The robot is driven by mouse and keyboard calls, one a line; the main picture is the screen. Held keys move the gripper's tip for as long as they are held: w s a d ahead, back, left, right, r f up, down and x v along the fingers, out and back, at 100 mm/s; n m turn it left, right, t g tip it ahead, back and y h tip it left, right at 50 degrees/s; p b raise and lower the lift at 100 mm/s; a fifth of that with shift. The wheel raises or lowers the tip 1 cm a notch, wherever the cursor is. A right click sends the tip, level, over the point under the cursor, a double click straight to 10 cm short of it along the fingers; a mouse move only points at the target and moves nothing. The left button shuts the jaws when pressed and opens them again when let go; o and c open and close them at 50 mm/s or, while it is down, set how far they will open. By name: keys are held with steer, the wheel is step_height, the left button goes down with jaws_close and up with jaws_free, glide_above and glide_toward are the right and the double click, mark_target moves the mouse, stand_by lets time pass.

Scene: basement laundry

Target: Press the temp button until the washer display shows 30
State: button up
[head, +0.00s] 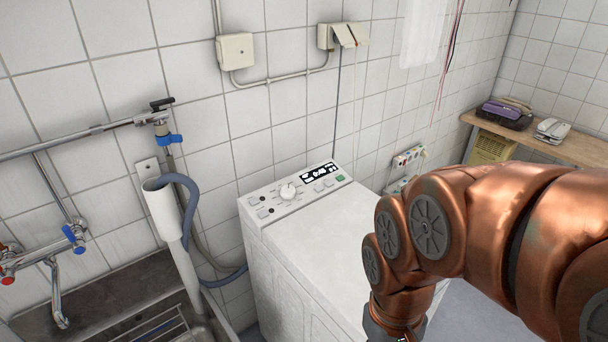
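The white washer (318,240) stands against the tiled wall in the middle of the head view. Its control panel runs along the back edge of the top, with a round dial (287,192) and small buttons (263,213) to the left. The black display (319,172) is lit with white characters, too small to read. A green button (341,178) is to its right. I cannot tell which button is the temp button. My copper-coloured arm reaches in from the right, in front of the washer's right side.
A sink (95,306) with a grey hose and a white standpipe (165,212) is left of the washer. Taps and pipes are on the wall. A wooden shelf (560,146) with a purple device (505,112) and a phone-like device (552,130) is at the right. The washer top is clear.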

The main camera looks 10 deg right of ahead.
jaws_close()
stand_by(1.4)
